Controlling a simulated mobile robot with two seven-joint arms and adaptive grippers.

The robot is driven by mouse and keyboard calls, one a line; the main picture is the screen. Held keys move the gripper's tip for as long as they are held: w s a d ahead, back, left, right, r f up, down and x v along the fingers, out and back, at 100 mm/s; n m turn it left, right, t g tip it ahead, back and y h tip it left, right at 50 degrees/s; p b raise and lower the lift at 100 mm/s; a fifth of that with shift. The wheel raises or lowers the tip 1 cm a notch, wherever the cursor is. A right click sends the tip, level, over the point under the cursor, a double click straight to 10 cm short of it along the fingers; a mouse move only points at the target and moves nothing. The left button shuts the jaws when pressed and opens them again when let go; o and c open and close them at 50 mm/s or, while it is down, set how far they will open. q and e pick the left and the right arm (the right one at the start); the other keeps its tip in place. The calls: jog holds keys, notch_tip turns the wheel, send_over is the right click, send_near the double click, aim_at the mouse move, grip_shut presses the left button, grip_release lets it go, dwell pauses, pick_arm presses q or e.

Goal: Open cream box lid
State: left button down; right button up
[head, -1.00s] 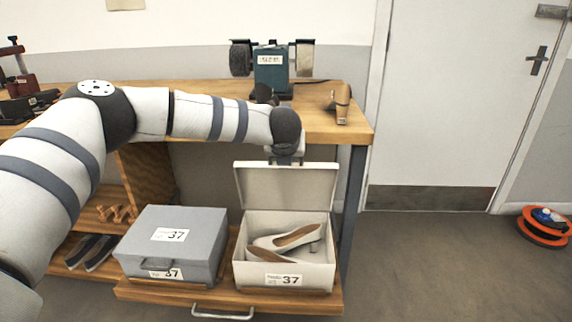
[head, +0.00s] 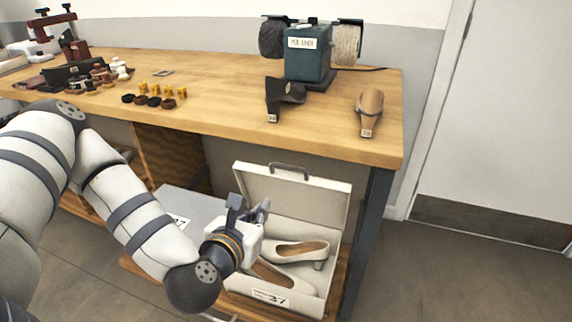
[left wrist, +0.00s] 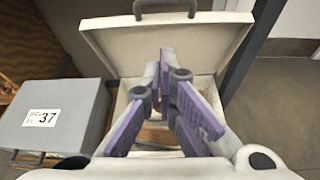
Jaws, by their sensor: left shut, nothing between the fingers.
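The cream box (head: 265,299) stands on the low wooden shelf with its lid (head: 315,201) raised upright at the back, a handle on the lid's top edge. A pair of cream heeled shoes (head: 297,251) lies inside. My left gripper (head: 264,208) is shut and empty, in front of the raised lid and over the left part of the box. In the left wrist view, the fingers of my left gripper (left wrist: 166,62) partly cover the box interior, and the lid (left wrist: 150,45) stands behind them. My right gripper is not in view.
A grey closed box (head: 190,205), labelled 37, sits left of the cream box, partly hidden by my arm. The workbench (head: 225,110) above holds a machine (head: 307,55), two shoe-like items and small parts. A dark table leg (head: 368,240) stands at the right.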

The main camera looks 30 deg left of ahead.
pick_arm(q)
jog(key=w+a, duration=0.1)
jog(key=w, duration=0.6)
jog(key=w+a+f+b, duration=0.1)
jog(key=w, duration=0.3)
jog(key=shift+w+a, duration=0.15)
jog(key=shift+a, duration=0.2)
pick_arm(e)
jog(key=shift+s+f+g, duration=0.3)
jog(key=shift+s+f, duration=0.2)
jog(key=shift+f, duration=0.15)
